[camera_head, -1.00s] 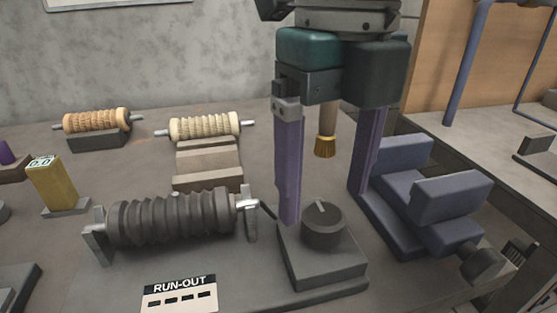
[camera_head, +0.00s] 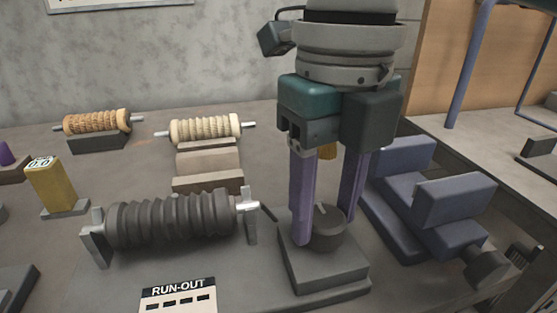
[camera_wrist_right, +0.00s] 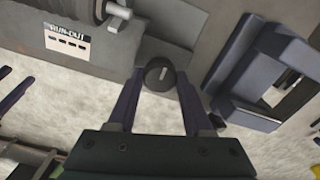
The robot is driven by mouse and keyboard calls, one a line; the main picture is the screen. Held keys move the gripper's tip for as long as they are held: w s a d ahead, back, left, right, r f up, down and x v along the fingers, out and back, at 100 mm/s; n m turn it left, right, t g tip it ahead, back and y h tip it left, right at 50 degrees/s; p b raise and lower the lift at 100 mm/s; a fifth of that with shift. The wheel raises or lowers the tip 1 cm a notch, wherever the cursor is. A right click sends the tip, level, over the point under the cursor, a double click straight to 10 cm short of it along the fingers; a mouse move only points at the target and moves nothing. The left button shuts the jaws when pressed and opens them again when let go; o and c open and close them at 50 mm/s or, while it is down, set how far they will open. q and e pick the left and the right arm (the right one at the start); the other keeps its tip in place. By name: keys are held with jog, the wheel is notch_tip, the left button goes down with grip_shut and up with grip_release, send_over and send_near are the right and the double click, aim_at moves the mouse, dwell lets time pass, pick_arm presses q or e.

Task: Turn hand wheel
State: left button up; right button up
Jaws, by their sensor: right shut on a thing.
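The hand wheel is a dark round knob (camera_head: 328,229) with a light pointer line, on a grey square block (camera_head: 325,268) at the right end of the run-out stand. My right gripper (camera_head: 325,230) points down at it, its two purple fingers on either side of the knob, shut on it. In the right wrist view the knob (camera_wrist_right: 160,74) lies between the purple fingertips. A dark ribbed roller (camera_head: 172,219) lies across the stand left of the knob. My left gripper is not in view.
A blue-grey vise (camera_head: 440,205) stands close on the right of the gripper. A tan roller (camera_head: 205,129) and an orange roller (camera_head: 97,122) rest on supports behind. A yellow block (camera_head: 52,184) stands left. A RUN-OUT label (camera_head: 178,295) is in front.

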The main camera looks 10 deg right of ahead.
grip_shut()
